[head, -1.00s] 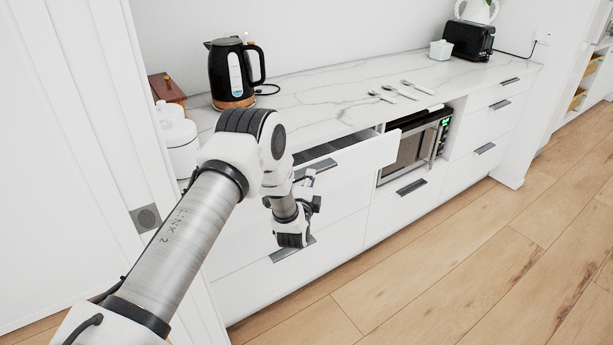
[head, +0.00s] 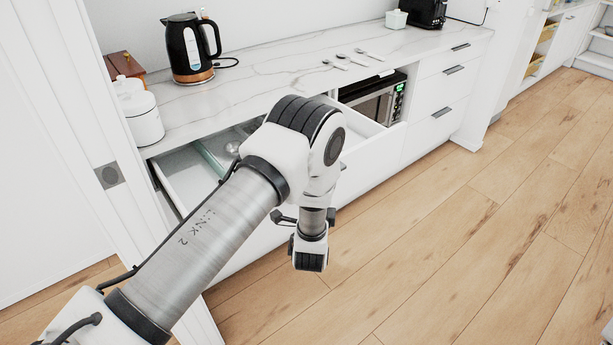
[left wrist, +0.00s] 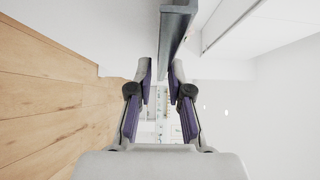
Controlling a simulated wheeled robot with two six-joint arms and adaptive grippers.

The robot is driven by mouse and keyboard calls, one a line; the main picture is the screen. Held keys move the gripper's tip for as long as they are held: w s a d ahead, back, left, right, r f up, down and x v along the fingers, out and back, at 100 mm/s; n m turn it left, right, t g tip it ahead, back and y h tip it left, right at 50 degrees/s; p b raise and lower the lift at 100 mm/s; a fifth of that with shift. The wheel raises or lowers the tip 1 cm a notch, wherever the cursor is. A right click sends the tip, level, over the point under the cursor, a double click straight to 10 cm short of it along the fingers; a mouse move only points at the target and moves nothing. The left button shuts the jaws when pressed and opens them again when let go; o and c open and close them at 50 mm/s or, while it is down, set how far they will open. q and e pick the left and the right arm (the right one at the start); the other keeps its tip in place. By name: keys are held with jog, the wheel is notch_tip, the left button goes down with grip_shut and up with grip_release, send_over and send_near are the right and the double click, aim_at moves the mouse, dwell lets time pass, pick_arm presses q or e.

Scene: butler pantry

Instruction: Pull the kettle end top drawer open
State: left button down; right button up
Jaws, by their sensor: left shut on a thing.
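The top drawer (head: 376,148) below the kettle (head: 182,50) is pulled well out of the white counter in the head view. Its inside shows a pale bare bottom and a divided part with metal items. My left arm crosses in front of the drawer and hides the middle of its front and its handle. In the left wrist view my left gripper (left wrist: 162,68) has its two fingers on either side of the dark bar handle (left wrist: 176,28), shut on it. My right gripper is not in view.
The marble counter (head: 270,75) holds spoons (head: 343,60), a black toaster (head: 425,12) and a white canister (head: 143,115). A microwave (head: 378,100) sits in a niche right of the drawer. The wooden floor (head: 450,250) in front is clear.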

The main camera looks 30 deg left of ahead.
pick_arm(q)
jog(key=shift+s+d+f, duration=0.1)
jog(key=shift+s+d, duration=0.3)
jog(key=shift+d, duration=0.5)
jog(key=shift+s+d, duration=0.35)
jog(key=shift+d, duration=0.5)
jog(key=c, duration=1.1)
grip_release()
jog(key=v, duration=0.7)
jog(key=shift+s, duration=0.25)
